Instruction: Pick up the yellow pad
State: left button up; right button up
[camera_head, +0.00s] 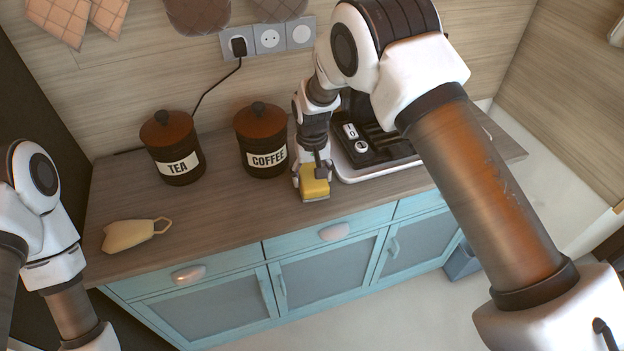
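The yellow pad (316,187) is a small yellow block at the front part of the wooden counter, right of the coffee canister. My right gripper (313,174) points down at it from above, with its fingers around or against the pad. I cannot tell whether the fingers are closed on it, because the gripper is small and partly hides the pad. The pad appears to be on the counter or very close to it. My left arm shows at the left edge, but its gripper is out of view.
A tea canister (175,148) and a coffee canister (262,141) stand left of my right gripper. A black and white appliance (372,150) stands close on its right. A beige mitt-like item (128,234) lies at the counter's left. The counter (225,212) is clear between.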

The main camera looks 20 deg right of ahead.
aim_at(312, 175)
dwell(0.4)
notch_tip(312, 175, up, 4)
jog(key=p, duration=0.3)
jog(key=shift+w+f, duration=0.15)
jog(key=shift+f, duration=0.05)
jog(key=s+p, duration=0.1)
jog(key=s, duration=0.4)
jog(key=s+p, duration=0.1)
jog(key=s, duration=0.4)
jog(key=s+r+p, duration=0.1)
jog(key=s, duration=0.5)
jog(key=shift+a, duration=0.4)
jog(key=shift+o, duration=1.2)
jog(key=shift+c, duration=1.4)
